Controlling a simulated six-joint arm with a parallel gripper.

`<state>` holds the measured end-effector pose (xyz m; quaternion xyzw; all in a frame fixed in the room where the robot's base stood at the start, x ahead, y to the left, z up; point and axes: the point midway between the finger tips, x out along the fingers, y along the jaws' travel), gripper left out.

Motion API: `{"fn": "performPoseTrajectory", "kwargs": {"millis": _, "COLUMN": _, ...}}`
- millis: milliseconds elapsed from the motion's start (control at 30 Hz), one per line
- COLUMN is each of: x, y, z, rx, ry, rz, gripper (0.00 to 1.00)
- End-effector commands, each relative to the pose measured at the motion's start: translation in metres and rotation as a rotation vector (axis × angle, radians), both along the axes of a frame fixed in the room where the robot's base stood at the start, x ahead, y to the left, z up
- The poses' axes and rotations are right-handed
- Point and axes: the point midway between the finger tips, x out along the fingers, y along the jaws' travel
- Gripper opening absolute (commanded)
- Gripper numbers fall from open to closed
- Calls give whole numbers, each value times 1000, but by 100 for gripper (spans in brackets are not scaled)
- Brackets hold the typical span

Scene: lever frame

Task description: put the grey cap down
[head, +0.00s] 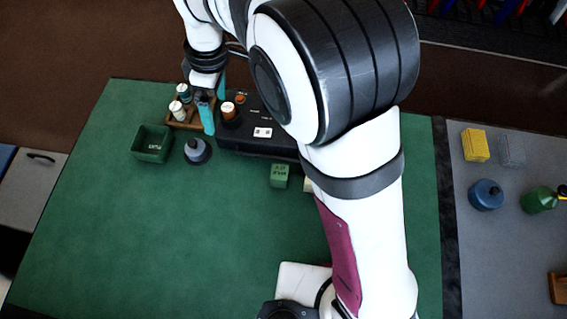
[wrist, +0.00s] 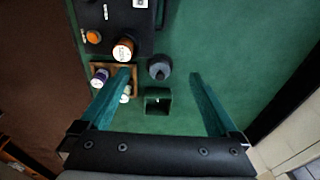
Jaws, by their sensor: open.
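A round grey piece with a darker knob on top, which I take for the grey cap (head: 197,151), stands upright on the green mat, just right of a small green box. It also shows in the wrist view (wrist: 159,68), framed between my fingertips. My gripper (head: 214,108) has teal fingers spread apart with nothing between them. In the wrist view my gripper (wrist: 161,76) is open. It looks to be above the cap and not touching it; the exact height is hard to tell.
The open green box (head: 152,144) is left of the cap. A wooden rack (head: 185,118) with small bottles and a black console (head: 255,138) with a white-capped amber jar (head: 229,112) stand behind. A green block (head: 279,175) lies to the right. The front mat (head: 160,240) is clear.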

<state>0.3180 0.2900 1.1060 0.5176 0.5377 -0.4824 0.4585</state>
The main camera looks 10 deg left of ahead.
Motion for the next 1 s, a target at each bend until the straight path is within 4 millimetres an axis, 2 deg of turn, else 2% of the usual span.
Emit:
{"fn": "performPoseTrajectory", "kwargs": {"millis": 33, "x": -3, "y": -47, "z": 25, "rx": -1, "ry": 19, "rz": -232, "gripper": 96}}
{"fn": "performPoseTrajectory", "kwargs": {"millis": 67, "x": -11, "y": -78, "z": 37, "rx": -6, "ry": 37, "rz": -403, "gripper": 96}}
{"fn": "performPoseTrajectory", "kwargs": {"millis": 100, "x": -27, "y": -117, "z": 50, "rx": -11, "ry": 66, "rz": -635, "gripper": 96}}
{"fn": "performPoseTrajectory", "kwargs": {"millis": 133, "x": -42, "y": -144, "z": 57, "rx": -14, "ry": 87, "rz": -809, "gripper": 96}}
{"fn": "performPoseTrajectory", "kwargs": {"millis": 200, "x": -85, "y": -195, "z": 65, "rx": -22, "ry": 139, "rz": -1199, "gripper": 96}}
{"fn": "performPoseTrajectory", "kwargs": {"millis": 300, "x": -142, "y": -237, "z": 59, "rx": -29, "ry": 202, "rz": -1655, "gripper": 96}}
{"fn": "performPoseTrajectory", "kwargs": {"millis": 400, "x": -177, "y": -252, "z": 48, "rx": -35, "ry": 247, "rz": -1928, "gripper": 96}}
{"fn": "performPoseTrajectory", "kwargs": {"millis": 500, "x": -190, "y": -256, "z": 42, "rx": -38, "ry": 265, "rz": -2031, "gripper": 96}}
{"fn": "performPoseTrajectory", "kwargs": {"millis": 1000, "x": -190, "y": -255, "z": 42, "rx": -39, "ry": 266, "rz": -2032, "gripper": 96}}
